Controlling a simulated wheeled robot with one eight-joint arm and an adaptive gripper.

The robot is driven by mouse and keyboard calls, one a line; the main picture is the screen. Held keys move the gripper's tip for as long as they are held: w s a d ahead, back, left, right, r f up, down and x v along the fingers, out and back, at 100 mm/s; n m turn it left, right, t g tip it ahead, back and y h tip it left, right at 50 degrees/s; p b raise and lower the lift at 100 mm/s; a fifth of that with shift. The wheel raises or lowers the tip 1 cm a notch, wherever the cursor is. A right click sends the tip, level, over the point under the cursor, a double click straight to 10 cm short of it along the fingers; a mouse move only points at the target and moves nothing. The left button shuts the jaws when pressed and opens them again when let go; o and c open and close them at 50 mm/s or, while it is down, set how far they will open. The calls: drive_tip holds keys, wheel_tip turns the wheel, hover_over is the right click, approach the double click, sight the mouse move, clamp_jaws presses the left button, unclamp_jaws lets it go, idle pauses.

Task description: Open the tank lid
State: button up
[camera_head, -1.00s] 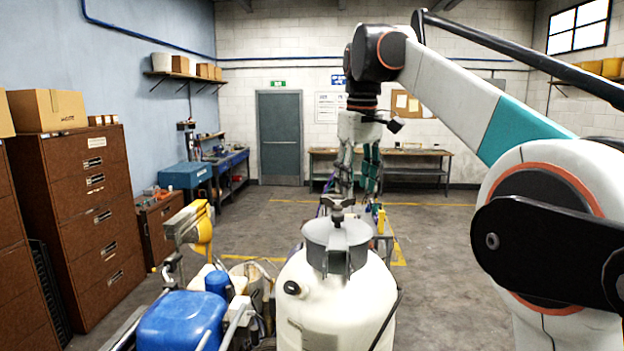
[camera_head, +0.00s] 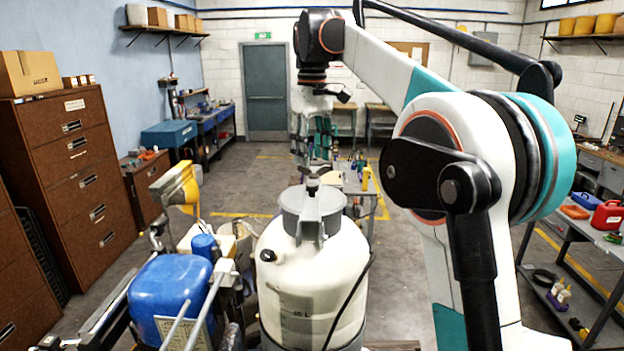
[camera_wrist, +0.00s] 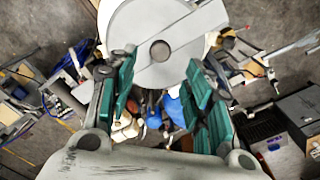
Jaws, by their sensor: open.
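The white tank (camera_head: 305,285) stands upright in front of me on the line striper, with a black cap on its near left shoulder. Its round grey lid (camera_head: 290,207) lies flat over the top opening and looks closed. A grey bracket crosses it, with a dark knob (camera_head: 313,184) on top. My gripper (camera_head: 314,150) points down and appears beyond and above the lid, apart from it. In the wrist view my gripper (camera_wrist: 160,62) shows two teal-padded fingers spread apart with nothing between them. The pale grey lid (camera_wrist: 178,28) fills the top middle there.
A blue container (camera_head: 172,295) and a yellow striper part (camera_head: 178,185) stand left of the tank. A dark hose runs down the tank's right side. Brown drawers (camera_head: 80,170) stand at left, a shelf cart (camera_head: 560,250) at right. Floor beyond is partly clear.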

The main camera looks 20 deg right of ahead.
sight(312, 184)
drive_tip(key=shift+f+p, duration=0.35)
drive_tip(key=shift+f, duration=3.25)
clamp_jaws()
